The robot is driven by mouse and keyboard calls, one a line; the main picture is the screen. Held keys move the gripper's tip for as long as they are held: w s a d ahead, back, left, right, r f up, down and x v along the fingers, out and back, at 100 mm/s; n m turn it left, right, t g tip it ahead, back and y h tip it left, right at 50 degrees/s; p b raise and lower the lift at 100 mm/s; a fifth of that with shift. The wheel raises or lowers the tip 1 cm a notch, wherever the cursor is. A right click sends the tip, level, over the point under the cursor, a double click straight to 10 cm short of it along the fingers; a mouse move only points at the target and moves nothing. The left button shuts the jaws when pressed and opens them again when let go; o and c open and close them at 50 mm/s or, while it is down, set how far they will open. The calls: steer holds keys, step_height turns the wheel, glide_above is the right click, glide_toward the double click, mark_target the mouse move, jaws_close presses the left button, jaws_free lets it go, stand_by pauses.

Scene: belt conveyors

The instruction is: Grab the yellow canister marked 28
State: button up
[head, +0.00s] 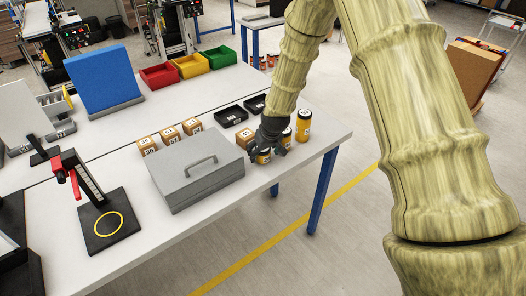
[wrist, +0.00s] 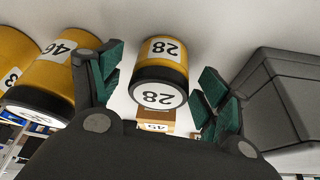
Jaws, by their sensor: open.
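The yellow canister marked 28 (wrist: 164,50) has a black lid band and white labels. In the wrist view it lies between the two green-padded fingers of my gripper (wrist: 160,78), with a gap on each side. My gripper is open. In the head view my gripper (head: 273,141) is low over the table, and the canister beneath it (head: 263,158) is partly hidden by the fingers. A canister marked 46 (wrist: 45,78) stands close beside the left finger in the wrist view.
A grey metal case (head: 198,182) stands left of my gripper; the wrist view shows a dark grey block (wrist: 290,90) near the right finger. Another yellow canister (head: 303,123) stands to the right, near the table edge. Small numbered boxes (head: 169,136) and black trays (head: 231,116) sit behind.

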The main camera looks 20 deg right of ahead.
steer(key=shift+w+f, duration=0.2)
steer(key=shift+f, duration=0.3)
steer(key=c, duration=1.2)
steer(key=shift+o, duration=0.2)
steer(key=shift+r, duration=0.15)
